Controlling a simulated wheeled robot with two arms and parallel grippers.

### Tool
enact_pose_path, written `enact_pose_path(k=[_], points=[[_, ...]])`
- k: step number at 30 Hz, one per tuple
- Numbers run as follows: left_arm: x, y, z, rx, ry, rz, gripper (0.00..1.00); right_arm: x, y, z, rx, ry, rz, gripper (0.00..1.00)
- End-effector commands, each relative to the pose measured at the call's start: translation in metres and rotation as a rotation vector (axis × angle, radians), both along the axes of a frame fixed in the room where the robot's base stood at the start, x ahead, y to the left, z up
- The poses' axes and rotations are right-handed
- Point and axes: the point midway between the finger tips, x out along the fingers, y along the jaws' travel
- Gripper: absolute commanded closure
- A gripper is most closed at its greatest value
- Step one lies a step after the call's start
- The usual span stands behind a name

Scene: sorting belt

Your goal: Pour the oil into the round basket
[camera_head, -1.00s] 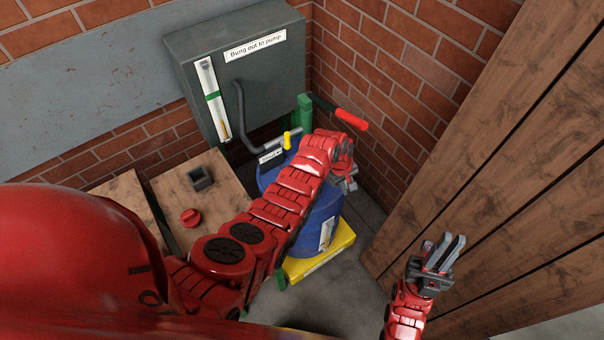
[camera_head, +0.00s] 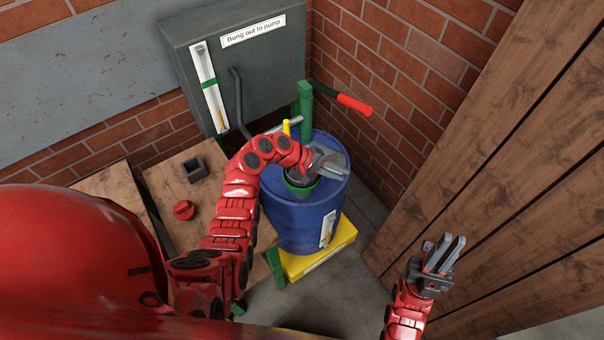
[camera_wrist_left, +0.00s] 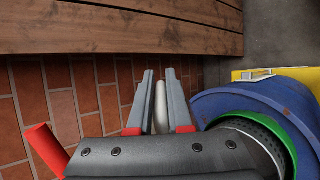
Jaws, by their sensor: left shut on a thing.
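The blue drum (camera_head: 300,222) stands on a yellow base. A green ring with a round dark mesh basket inside it sits on the drum's top; in the left wrist view the round basket (camera_wrist_left: 262,138) is partly cut off by my gripper. My left gripper (camera_head: 338,170) is over the drum top, beside and partly above the ring. In the left wrist view its fingers are shut on a slim pale grey thing (camera_wrist_left: 161,105); I cannot tell what it is or whether it holds oil. My right gripper (camera_head: 453,240) is open and empty by the wooden boards.
A grey cabinet (camera_head: 236,60) labelled "Bung out to pump" stands behind, with a bent pipe. A red-handled lever (camera_head: 353,104) on a green post rises behind the drum. A wooden bench (camera_head: 205,214) at left holds a red cap and a dark square cup. Brick and plank walls close the right.

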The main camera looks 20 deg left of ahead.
Motion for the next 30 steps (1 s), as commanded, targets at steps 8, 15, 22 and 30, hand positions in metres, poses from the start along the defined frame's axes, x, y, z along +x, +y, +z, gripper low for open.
enact_pose_path(k=[8,15,22,30], points=[[-0.002,0.008,0.008,-0.165,-0.064,0.005,1.00,0.000,0.000,-0.036,0.000,0.000,0.000,0.88],[-0.003,0.013,0.010,-0.256,-0.099,0.003,1.00,0.000,0.000,-0.057,0.000,0.000,0.000,0.88],[-0.004,0.015,0.017,-0.307,-0.118,0.002,1.00,0.000,0.000,-0.063,0.000,0.000,0.000,0.88],[-0.005,0.019,0.019,-0.341,-0.132,0.002,1.00,0.000,0.000,-0.068,0.000,0.000,0.000,0.88]])
